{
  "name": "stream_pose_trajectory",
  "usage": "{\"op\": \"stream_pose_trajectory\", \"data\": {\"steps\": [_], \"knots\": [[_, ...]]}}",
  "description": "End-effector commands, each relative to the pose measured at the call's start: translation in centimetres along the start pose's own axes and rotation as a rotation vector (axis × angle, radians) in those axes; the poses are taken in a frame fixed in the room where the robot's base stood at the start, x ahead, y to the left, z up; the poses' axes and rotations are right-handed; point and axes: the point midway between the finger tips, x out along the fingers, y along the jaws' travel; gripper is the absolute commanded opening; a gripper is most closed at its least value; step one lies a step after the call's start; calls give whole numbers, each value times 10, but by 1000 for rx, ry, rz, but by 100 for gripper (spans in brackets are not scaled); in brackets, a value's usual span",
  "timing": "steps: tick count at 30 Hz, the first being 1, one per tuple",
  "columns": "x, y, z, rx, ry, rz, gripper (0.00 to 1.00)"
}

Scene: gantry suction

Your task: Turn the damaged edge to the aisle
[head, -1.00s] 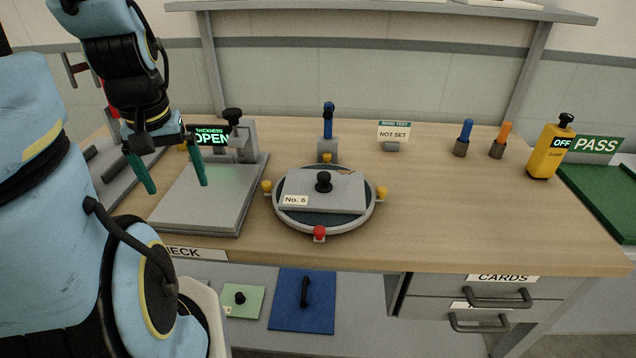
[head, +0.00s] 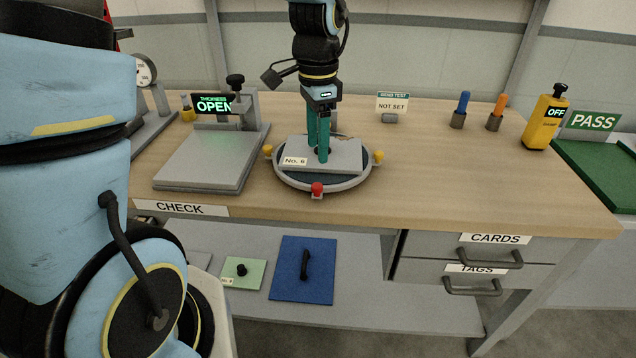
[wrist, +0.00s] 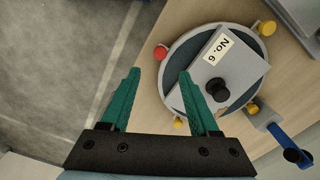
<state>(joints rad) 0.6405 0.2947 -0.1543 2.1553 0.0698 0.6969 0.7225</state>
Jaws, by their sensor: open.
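A grey plate labelled No. 6 (head: 345,153) lies on a round turntable (head: 288,178) with a red knob (head: 317,188) at its front and yellow knobs around the rim. In the wrist view, the plate (wrist: 240,62) has a black centre knob (wrist: 216,89) and a brownish damaged patch (wrist: 222,110) on its edge, away from the red knob. My gripper (head: 318,157) points down over the turntable. In the wrist view my gripper (wrist: 159,75) is open and empty; the black knob is beyond the right finger, not between the fingers. In the head view my fingers hide the knob.
A blue-handled lever (wrist: 289,140) stands beside the turntable, mostly hidden behind my gripper in the head view. A thickness gauge plate (head: 205,160) is at left, its display reading OPEN.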

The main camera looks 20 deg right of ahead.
Motion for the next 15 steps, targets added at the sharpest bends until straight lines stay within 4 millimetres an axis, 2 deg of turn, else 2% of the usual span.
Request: {"op": "stream_pose_trajectory", "data": {"steps": [9,15], "knots": [[58,1,1,-3,-3,4,62],[84,0,1,-4,-2,2,62]]}}
